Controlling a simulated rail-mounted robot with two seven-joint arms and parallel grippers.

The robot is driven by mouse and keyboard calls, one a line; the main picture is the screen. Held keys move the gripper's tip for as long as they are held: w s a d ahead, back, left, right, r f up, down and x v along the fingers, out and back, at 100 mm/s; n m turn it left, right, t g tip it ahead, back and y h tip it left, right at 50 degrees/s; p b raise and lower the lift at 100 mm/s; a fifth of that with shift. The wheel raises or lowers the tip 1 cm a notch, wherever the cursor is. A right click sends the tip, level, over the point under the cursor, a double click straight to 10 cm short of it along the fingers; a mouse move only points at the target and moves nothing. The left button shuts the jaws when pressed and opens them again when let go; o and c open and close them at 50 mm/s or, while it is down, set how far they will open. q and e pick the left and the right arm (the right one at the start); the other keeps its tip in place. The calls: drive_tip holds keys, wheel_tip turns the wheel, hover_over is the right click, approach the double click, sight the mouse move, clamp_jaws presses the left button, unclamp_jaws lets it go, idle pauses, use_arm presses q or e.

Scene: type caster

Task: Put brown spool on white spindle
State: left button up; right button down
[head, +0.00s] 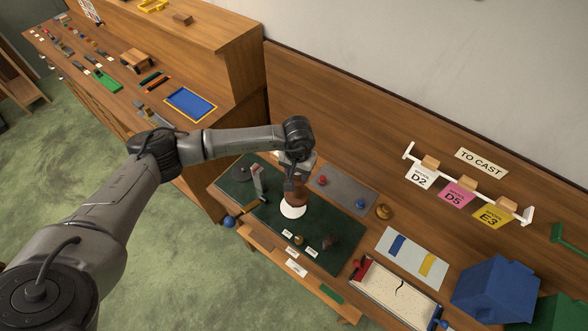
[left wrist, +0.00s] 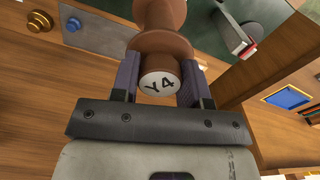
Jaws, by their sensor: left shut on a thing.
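The brown spool (head: 299,190) is upright or nearly so over the green mat. It also shows in the left wrist view (left wrist: 164,42), where its near end carries a white label reading Y4. My left gripper (left wrist: 160,80) is shut on this end, one finger on each side. In the head view the left gripper (head: 291,184) is above the mat and partly hides the spool. A round white base (head: 292,211) lies directly below the spool. No spindle shaft is visible, and I cannot tell whether the spool touches the base. My right gripper is not in view.
The dark green mat (head: 268,222) also holds small white labels and a grey-and-white upright piece (head: 257,183). A grey mat (head: 340,194) with red and blue knobs lies behind. A brass piece (head: 384,211) stands to the right, near a sand tray (head: 397,291).

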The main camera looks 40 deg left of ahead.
use_arm(q)
drive_tip(key=shift+s+a+f, duration=0.15)
drive_tip(key=shift+a+f, duration=0.65)
drive_tip(key=shift+f, duration=0.15)
